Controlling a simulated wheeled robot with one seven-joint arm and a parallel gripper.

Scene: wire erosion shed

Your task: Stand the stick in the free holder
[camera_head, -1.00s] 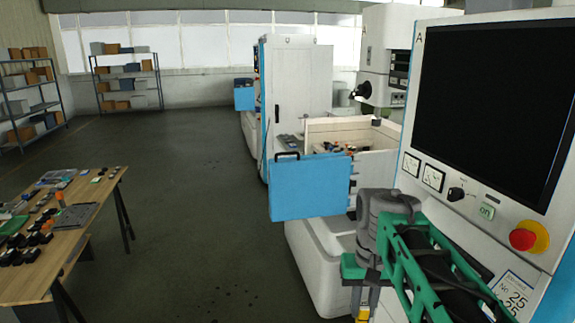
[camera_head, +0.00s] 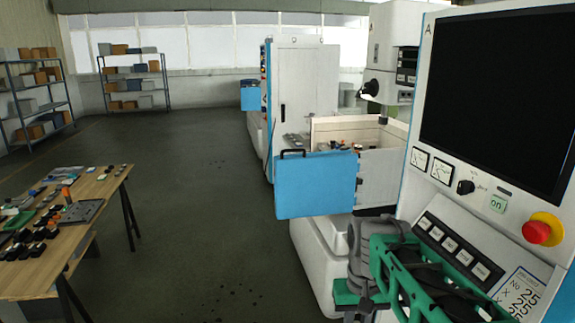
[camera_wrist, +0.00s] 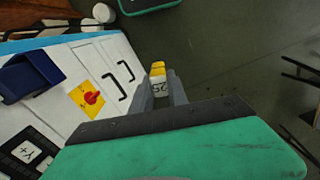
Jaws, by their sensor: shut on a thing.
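My gripper (camera_wrist: 160,92) is shut on a stick (camera_wrist: 158,78) with a yellow end and a white band marked 25, seen in the wrist view. The stick sits between the two grey fingers, over the dark floor beside the machine. Its far end is hidden. In the head view only the green and grey wrist shows at the bottom; the fingers and stick are out of frame. On the wooden table at left, a small orange upright thing (camera_head: 66,194) stands by a grey plate (camera_head: 82,212). I cannot tell which thing is the free holder.
The wooden table (camera_head: 38,282) carries several small dark parts. A white machine with a control panel (camera_head: 450,200) and red stop button (camera_head: 537,233) stands close at right. Open floor (camera_head: 190,220) lies between table and machine.

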